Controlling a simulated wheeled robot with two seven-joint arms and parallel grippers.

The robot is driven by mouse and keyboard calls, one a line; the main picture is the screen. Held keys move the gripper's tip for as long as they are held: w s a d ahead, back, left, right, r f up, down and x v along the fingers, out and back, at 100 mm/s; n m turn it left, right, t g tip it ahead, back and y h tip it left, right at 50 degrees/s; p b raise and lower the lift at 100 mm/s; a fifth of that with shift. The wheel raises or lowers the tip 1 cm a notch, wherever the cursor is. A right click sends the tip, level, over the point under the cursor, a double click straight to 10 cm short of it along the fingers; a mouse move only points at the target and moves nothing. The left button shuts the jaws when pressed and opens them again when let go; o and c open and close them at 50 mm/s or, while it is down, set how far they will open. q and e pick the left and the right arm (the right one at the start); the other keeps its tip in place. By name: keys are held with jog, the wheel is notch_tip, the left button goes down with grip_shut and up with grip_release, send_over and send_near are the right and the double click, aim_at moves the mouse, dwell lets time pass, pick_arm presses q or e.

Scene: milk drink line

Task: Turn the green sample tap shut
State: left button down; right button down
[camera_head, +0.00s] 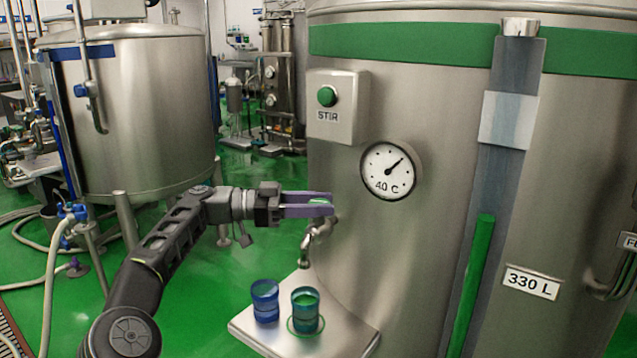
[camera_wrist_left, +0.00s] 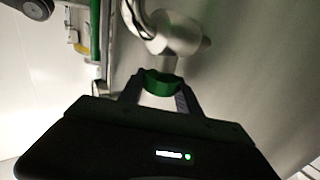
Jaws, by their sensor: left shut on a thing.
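The sample tap (camera_head: 312,236) is a metal spout on the front of the large steel tank. Its green handle (camera_wrist_left: 161,85) sits between the fingers of my left gripper (camera_wrist_left: 160,95) in the left wrist view. In the head view, my left gripper (camera_head: 322,205) is at the top of the tap, its purple fingers closed around the handle, with only a sliver of green showing. The spout points down above the small shelf. My right gripper is not in view.
The tank wall carries a green STIR button (camera_head: 327,96), a dial (camera_head: 389,171) and a 330 L label (camera_head: 531,282).

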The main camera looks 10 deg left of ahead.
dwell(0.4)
pick_arm(q)
jog(key=c, duration=0.8)
grip_release()
jog(key=shift+c, duration=0.2)
jog(key=shift+a+r+p, duration=0.1)
jog(key=shift+a+p, duration=0.35)
jog(key=shift+p, duration=0.3)
jog(key=p+v, duration=0.6)
jog(key=p, duration=0.5)
jog(key=shift+s+a, duration=0.15)
jog(key=shift+a, duration=0.2)
